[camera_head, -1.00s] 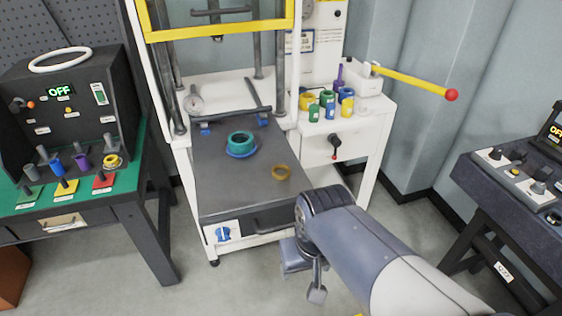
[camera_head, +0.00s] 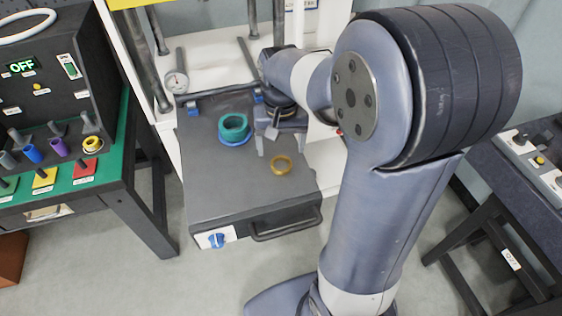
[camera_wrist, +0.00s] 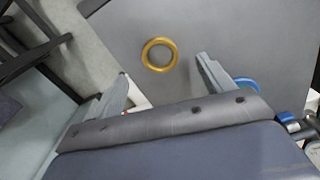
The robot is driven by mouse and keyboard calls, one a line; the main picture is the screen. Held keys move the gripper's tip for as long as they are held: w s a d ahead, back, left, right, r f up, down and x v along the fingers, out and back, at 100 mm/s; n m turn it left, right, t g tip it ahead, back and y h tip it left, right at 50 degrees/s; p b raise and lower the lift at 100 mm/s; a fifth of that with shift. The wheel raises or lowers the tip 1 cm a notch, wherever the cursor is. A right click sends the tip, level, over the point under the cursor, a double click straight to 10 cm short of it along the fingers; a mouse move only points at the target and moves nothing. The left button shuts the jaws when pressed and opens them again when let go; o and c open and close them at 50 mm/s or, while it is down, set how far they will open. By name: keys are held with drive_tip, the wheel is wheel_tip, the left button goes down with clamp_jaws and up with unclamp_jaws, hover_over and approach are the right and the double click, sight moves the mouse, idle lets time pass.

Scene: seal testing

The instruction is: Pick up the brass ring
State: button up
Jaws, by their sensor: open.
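The brass ring (camera_head: 281,165) lies flat on the dark grey platform (camera_head: 215,195), near its right side. In the wrist view the ring (camera_wrist: 159,41) lies beyond the fingertips, between their lines, nearer the right finger. My gripper (camera_head: 281,150) is open and empty, just behind the ring in the head view. It also shows in the wrist view (camera_wrist: 163,72) with its two fingers spread wide. A teal ring on a blue base (camera_head: 234,129) stands to the left of my gripper on the same platform. In the wrist view the right finger partly hides its blue edge (camera_wrist: 246,84).
A dial gauge (camera_head: 176,83) stands at the platform's back left. A black handle (camera_head: 287,224) and a blue knob (camera_head: 216,240) are on its front. A green bench (camera_head: 119,150) with several colored plugs is at left. The platform's front is clear.

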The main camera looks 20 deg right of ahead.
sight(281, 167)
drive_tip(key=shift+w+d+f+p, duration=0.1)
drive_tip(key=shift+f+p, duration=0.1)
drive_tip(key=shift+f, duration=1.25)
drive_tip(key=shift+w+f+p, duration=0.1)
drive_tip(key=shift+f+p, duration=0.1)
drive_tip(key=shift+f, duration=1.25)
drive_tip(key=c, duration=1.2)
